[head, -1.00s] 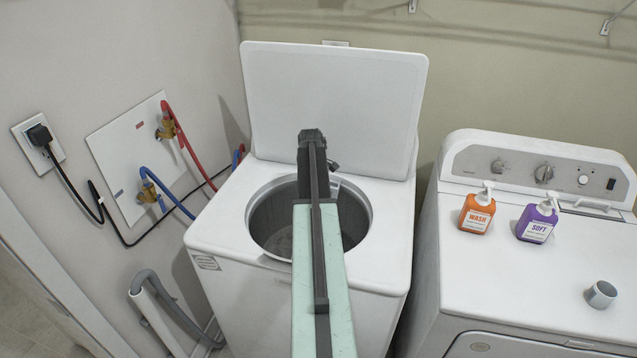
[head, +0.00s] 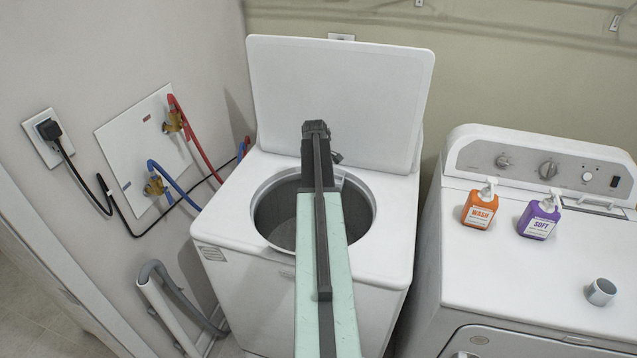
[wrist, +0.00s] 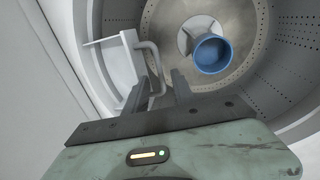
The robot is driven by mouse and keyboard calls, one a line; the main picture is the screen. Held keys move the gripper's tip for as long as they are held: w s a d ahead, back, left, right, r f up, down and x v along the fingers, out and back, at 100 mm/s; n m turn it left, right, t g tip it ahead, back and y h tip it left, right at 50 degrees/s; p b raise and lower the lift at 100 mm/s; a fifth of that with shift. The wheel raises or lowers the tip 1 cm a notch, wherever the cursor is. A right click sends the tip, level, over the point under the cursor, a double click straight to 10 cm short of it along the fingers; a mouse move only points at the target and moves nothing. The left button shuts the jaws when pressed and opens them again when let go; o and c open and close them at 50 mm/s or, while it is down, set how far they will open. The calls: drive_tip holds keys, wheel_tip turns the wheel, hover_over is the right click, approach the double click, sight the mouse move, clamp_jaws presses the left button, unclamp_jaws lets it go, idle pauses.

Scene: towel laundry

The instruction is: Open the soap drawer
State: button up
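The soap drawer (wrist: 110,62) shows in the wrist view as a pale box at the inner edge of the washer opening. It has a grey bar handle (wrist: 150,62). My gripper (wrist: 161,78) is open, its two dark fingers apart. The lower part of the handle appears between the fingers; I cannot tell whether they touch it. The top-loading washer (head: 240,225) stands in the head view with its lid (head: 335,90) raised. My arm reaches over its opening and hides most of the drawer area and the fingers there.
A blue cup-like part (wrist: 212,54) sits in the washer drum (wrist: 240,90). A dryer (head: 520,270) stands at the right, bearing an orange WASH bottle (head: 480,210), a purple SOFT bottle (head: 540,220) and a small grey cup (head: 600,292). Hoses and wall taps are at the left.

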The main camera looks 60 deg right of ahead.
drive_tip(key=r+p, duration=0.2)
drive_tip(key=r, duration=0.1)
drive_tip(key=a+r+p, duration=0.1)
drive_tip(key=r+p, duration=0.1)
drive_tip(key=shift+s+r+p, duration=0.15)
drive_tip(key=shift+r+p, duration=0.2)
drive_tip(key=shift+r, duration=0.05)
